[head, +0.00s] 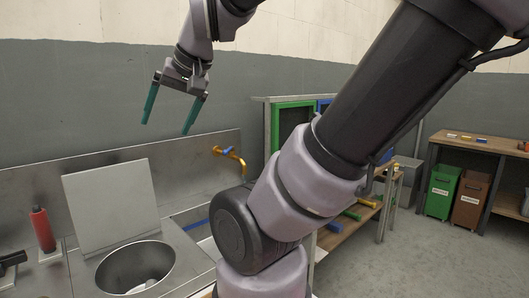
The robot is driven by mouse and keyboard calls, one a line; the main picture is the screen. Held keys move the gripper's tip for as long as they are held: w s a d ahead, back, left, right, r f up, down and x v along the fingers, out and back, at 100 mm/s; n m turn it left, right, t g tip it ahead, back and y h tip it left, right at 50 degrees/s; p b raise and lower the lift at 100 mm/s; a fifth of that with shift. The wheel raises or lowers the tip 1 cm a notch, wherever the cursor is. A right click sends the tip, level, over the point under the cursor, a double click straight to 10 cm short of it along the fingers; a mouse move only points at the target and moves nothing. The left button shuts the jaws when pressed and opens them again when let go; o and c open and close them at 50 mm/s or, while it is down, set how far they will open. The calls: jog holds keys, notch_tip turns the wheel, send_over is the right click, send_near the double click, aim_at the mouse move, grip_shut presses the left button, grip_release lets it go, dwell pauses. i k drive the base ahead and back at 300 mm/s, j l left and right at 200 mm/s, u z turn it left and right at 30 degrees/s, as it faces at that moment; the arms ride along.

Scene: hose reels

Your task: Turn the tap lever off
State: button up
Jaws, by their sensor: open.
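A brass tap (238,163) is fixed to the metal splashback, right of the middle of the sink unit. A small blue lever (228,151) sits on top of it; the frame is too small to tell which position it is turned to. My gripper (166,128) hangs in the air to the left of the tap and higher than it. Its two teal fingers point down and are spread apart with nothing between them. The gripper is apart from the lever. Part of the tap's lower end and the area right of it are near my arm.
The metal sink unit has a round basin (136,268), an upright grey panel (110,206) and a red bottle (42,230). A green-framed cabinet (276,125) stands right of the tap. Green (441,191) and brown (470,199) bins stand under a far bench. Floor between is clear.

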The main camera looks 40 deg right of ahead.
aim_at(225, 152)
jog(key=z, duration=0.95)
jog(key=i+l+u, duration=0.15)
jog(key=l, duration=0.15)
jog(key=i+l+u, duration=0.15)
jog(key=l, duration=0.2)
jog(key=l+u, duration=0.15)
jog(key=l, duration=0.2)
jog(key=i+l+u, duration=0.15)
jog(key=l, duration=0.2)
